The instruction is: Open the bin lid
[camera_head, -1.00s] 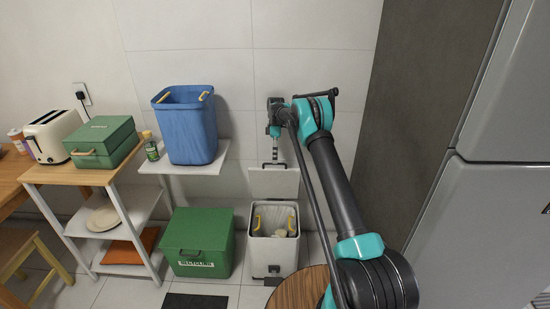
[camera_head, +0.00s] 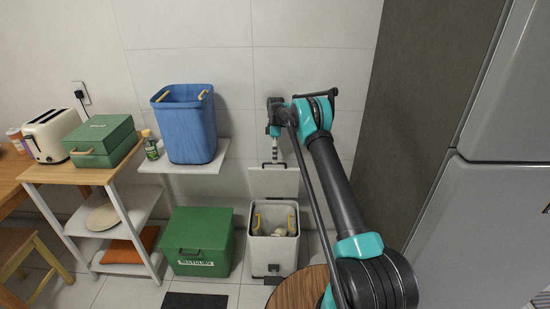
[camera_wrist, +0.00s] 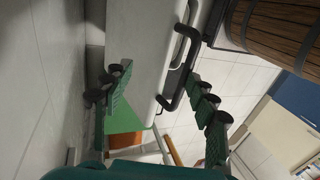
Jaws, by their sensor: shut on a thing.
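The bin (camera_head: 273,258) is a white box on the floor by the back wall, with yellow handles inside its open mouth. Its lid (camera_head: 273,183) is a pale flat panel standing upright at the back of the bin, against the wall. My gripper (camera_head: 274,163) reaches down from above to the lid's upper edge and is shut on it. In the wrist view, the two fingers of my gripper (camera_wrist: 160,92) lie either side of a white panel with a black bar handle (camera_wrist: 182,65). The exact contact is hard to see.
A green recycling box (camera_head: 198,243) stands left of the bin. A blue basket (camera_head: 187,130) sits on a white wall shelf (camera_head: 205,168) above it. A round wooden top (camera_head: 288,292) is in front of the bin. A grey fridge (camera_head: 490,215) stands at right.

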